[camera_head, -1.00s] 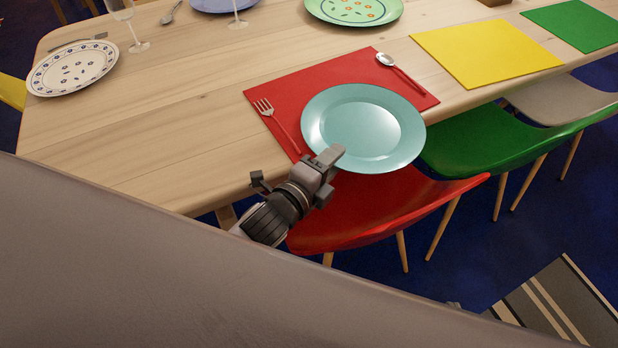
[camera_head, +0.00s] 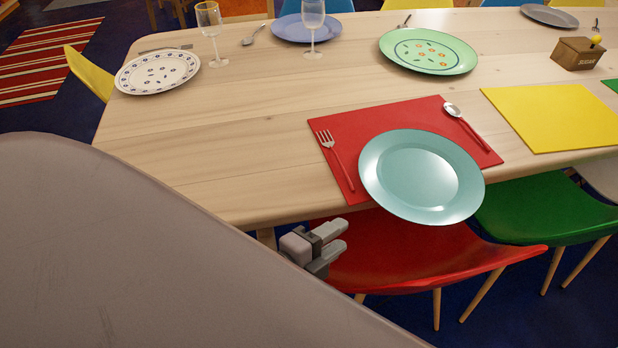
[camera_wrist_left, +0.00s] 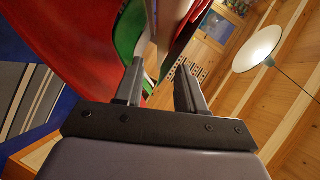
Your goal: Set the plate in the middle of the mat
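The teal plate (camera_head: 422,178) lies over the front part of the red mat (camera_head: 370,125), off its middle, with its near rim out past the table's front edge. My left gripper (camera_head: 338,237) is below and left of the plate, apart from it, in front of the table edge and over the red chair. In the left wrist view its two fingers (camera_wrist_left: 159,85) stand apart with nothing held between them. My right gripper is not in view.
A fork (camera_head: 334,155) and a spoon (camera_head: 466,125) lie on the mat's left and right sides. A yellow mat (camera_head: 550,115) is to the right. The red chair (camera_head: 410,255) and green chair (camera_head: 540,210) stand at the front edge. The table (camera_head: 230,140) is bare left of the mat.

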